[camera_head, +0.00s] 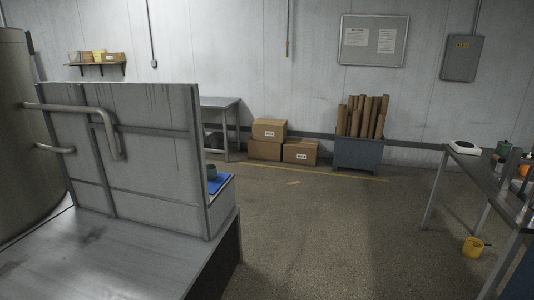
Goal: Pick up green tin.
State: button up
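A small dark green tin (504,147) stands on the grey table (477,163) at the right edge, behind other items. Another small green round item (211,171), perhaps a tin, shows past the edge of the grey panel at the left. It is by a blue mat (217,184), and the panel hides part of it. I cannot tell which is the green tin of the task. My gripper is not in view.
A white device (465,147) and an orange item (523,170) are on the right table. A yellow bucket (473,247) is on the floor below. The grey panel (150,150) blocks the left. Boxes (270,130) and a bin of rolls (358,154) line the wall. The middle floor is clear.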

aim_at(210, 172)
jog(key=i+l+u, duration=0.15)
jog(key=i+u, duration=0.25)
jog(key=i+l+u, duration=0.35)
jog(key=i, duration=0.15)
jog(key=i+l+u, duration=0.5)
jog(key=i+l, duration=0.4)
jog(key=i+l+u, duration=0.25)
jog(key=i+l, duration=1.2)
jog(key=i, duration=0.15)
